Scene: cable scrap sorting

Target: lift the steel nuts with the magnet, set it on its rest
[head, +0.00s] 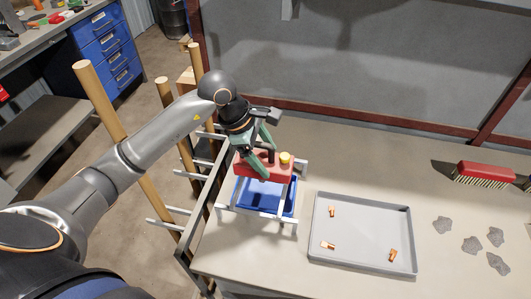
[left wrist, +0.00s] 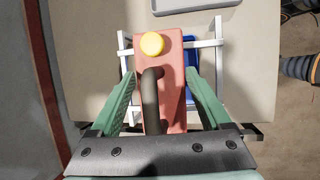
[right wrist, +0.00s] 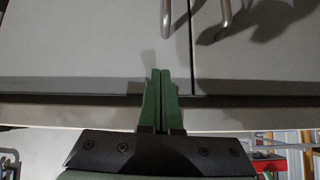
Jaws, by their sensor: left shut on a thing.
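The red magnet (head: 262,164) has a dark handle (left wrist: 151,100) and a yellow knob (head: 285,158), which also shows in the left wrist view (left wrist: 152,44). My left gripper (head: 264,155) is shut on the magnet, with one green finger at each side. The magnet is over the white rest (head: 228,207), a frame at the table's left side; I cannot tell whether it touches the rails. A blue bin (head: 268,194) is under it. No steel nuts show; the magnet's underside is hidden. My right gripper (right wrist: 161,99) is shut and empty in the right wrist view.
A grey tray (head: 360,262) with three copper pieces (head: 327,246) lies right of the rest. Several grey flat pieces (head: 471,244) and a red brush (head: 486,171) lie farther right. Wooden posts (head: 100,100) stand left of the table. The table behind the tray is clear.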

